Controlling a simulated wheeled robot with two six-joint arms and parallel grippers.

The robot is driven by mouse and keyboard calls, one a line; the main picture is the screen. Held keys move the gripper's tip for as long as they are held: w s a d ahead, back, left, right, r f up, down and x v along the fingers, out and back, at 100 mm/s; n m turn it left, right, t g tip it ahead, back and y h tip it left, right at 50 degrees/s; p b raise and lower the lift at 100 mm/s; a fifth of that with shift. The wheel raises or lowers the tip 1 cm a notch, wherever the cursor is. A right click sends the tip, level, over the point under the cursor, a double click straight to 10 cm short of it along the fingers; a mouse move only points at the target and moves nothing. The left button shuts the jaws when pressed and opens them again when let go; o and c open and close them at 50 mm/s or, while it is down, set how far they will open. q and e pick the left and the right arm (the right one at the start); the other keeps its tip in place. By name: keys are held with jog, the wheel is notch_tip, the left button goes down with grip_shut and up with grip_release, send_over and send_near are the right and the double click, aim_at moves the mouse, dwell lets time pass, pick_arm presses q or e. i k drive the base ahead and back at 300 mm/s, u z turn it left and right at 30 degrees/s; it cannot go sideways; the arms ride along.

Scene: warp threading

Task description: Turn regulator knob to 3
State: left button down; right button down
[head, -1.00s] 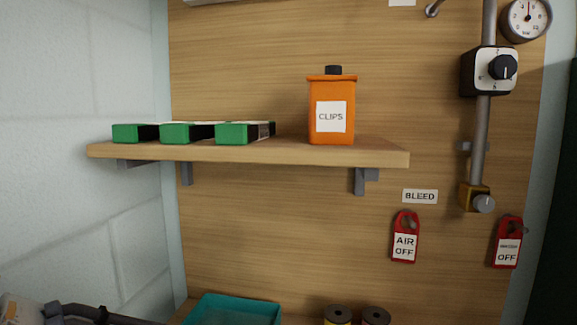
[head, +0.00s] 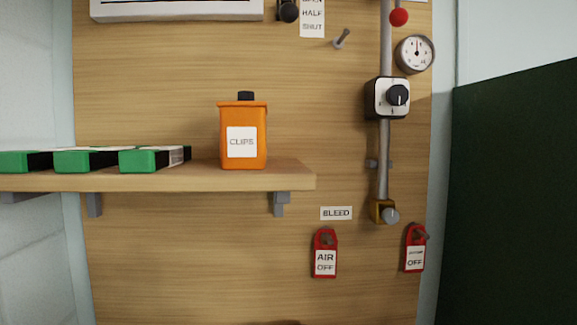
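The regulator is a black box with a white dial face (head: 383,107) on the grey vertical pipe at the right of the head view. Its round black knob (head: 397,95) carries a light pointer line that looks roughly upright. The numbers on the dial face are too small to read. A round white pressure gauge (head: 415,54) with a needle sits above and right of it. Neither of my grippers is in view.
A wooden shelf (head: 295,176) holds an orange CLIPS container (head: 255,118) and several green boxes (head: 144,160). Below the regulator are a brass valve (head: 378,210), a BLEED label (head: 336,213) and red OFF tags (head: 325,240). A dark green panel (head: 520,190) stands at right.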

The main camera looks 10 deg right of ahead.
aim_at(397, 95)
jog(key=z, duration=0.7)
jog(key=k, duration=0.65)
jog(key=u, duration=0.55)
